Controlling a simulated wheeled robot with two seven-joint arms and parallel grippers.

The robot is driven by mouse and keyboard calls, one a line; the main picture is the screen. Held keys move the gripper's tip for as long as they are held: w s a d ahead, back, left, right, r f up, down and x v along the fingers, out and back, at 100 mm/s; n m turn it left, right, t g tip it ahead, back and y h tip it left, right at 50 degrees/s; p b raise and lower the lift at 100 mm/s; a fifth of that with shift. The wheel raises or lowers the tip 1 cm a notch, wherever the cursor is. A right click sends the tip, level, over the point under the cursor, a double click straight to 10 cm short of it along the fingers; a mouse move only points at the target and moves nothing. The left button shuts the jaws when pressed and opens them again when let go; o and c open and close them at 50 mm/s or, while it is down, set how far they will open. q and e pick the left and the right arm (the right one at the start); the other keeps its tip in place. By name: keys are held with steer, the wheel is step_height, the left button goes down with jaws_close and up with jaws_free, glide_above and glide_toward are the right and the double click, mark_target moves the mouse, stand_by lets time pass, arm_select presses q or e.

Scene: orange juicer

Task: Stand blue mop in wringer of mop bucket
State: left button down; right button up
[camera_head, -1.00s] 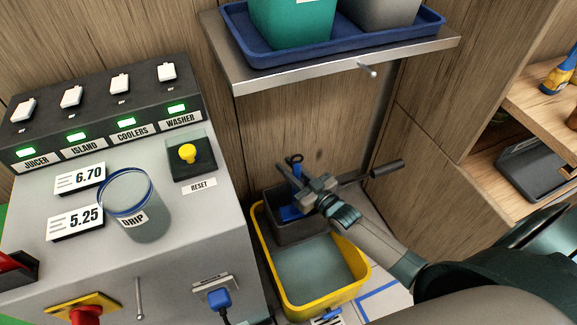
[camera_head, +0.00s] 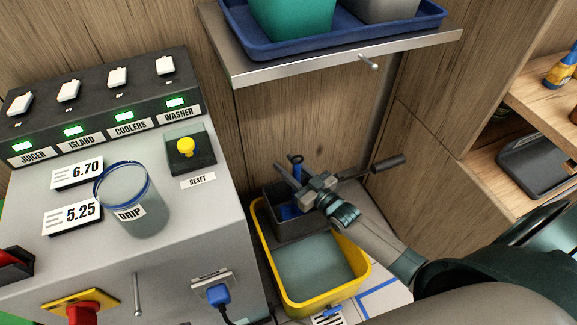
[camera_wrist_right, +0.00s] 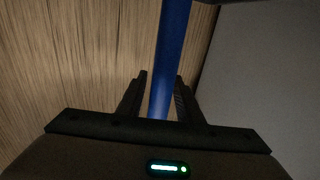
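The blue mop (camera_head: 288,212) stands roughly upright in the dark grey wringer (camera_head: 291,231) at the back of the yellow mop bucket (camera_head: 332,303). A dark loop tops its handle. My right gripper (camera_head: 292,174) is at the handle, above the wringer, with its fingers spread. In the right wrist view the blue handle (camera_wrist_right: 168,65) passes between the two fingers, with a gap on the left finger's side. The mop's lower end is partly hidden inside the wringer. My left gripper is out of view.
A grey machine (camera_head: 180,265) with switches and a drip cup (camera_head: 131,205) stands left of the bucket. A metal shelf (camera_head: 330,62) with a blue tray hangs above. A dark lever handle (camera_head: 388,163) sticks out right of my gripper. Wooden shelves (camera_head: 535,90) stand at right.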

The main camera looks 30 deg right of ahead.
steer(key=shift+o, duration=0.3)
steer(key=shift+f, duration=0.15)
steer(key=shift+s, duration=0.15)
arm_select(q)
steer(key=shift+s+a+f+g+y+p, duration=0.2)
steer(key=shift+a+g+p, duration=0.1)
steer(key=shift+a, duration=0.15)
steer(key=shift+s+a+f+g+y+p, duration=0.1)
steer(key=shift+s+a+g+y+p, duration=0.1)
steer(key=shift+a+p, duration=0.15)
arm_select(e)
steer(key=v, duration=1.7)
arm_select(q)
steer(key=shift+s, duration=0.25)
arm_select(e)
steer(key=shift+d, duration=0.15)
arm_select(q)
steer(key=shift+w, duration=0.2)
arm_select(e)
steer(key=shift+s, duration=0.15)
